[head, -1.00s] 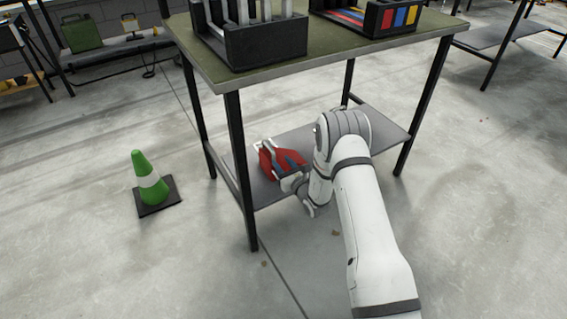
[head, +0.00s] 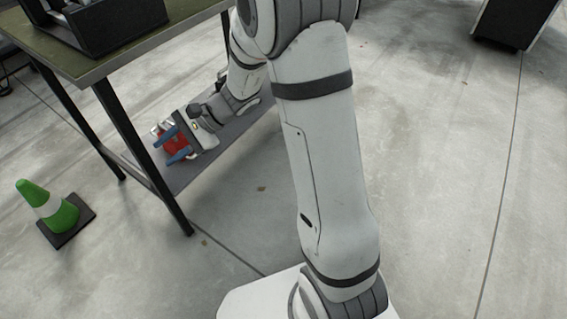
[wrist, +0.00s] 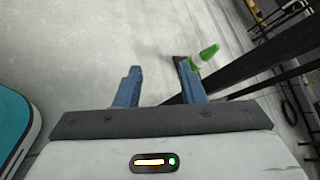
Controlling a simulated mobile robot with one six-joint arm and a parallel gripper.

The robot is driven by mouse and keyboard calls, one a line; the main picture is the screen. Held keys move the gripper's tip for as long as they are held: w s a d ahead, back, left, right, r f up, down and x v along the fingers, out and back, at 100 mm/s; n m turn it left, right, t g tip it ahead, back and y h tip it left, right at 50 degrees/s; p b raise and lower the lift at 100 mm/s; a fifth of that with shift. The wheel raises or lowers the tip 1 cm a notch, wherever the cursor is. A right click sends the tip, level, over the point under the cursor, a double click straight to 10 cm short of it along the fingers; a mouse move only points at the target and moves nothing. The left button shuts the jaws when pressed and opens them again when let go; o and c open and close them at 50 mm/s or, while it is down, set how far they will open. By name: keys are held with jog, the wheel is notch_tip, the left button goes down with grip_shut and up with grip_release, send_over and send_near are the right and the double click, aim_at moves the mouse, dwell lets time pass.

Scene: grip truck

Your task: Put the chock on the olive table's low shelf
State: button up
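The chock appears to be the red thing (head: 176,144) with a pale bar, at the near left part of the low shelf (head: 222,146) under the olive table (head: 88,62). My gripper (head: 174,146) is at the shelf, its blue fingers in front of the red thing and partly covering it in the head view. In the wrist view my gripper (wrist: 158,86) has its fingers apart with only grey floor seen between them. The red thing does not show there. I cannot tell whether a finger touches it.
A table leg (head: 146,160) stands close left of my gripper. A green cone (head: 48,207) is on the floor farther left, also in the wrist view (wrist: 204,57). A turquoise thing (wrist: 12,125) is at the wrist view's left edge. Open floor lies right.

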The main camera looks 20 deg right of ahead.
jog(key=s+d+r+n+h, duration=0.2)
jog(key=s+d+n+h, duration=0.3)
jog(key=s+d, duration=0.3)
jog(key=s+d+r+n+t+h, duration=0.1)
jog(key=s+d+n+h, duration=0.4)
jog(key=d, duration=0.8)
jog(key=s+r+h, duration=0.1)
jog(key=s+h, duration=0.1)
jog(key=s, duration=0.2)
jog(key=shift+d+t+h, duration=0.3)
jog(key=shift+r, duration=0.1)
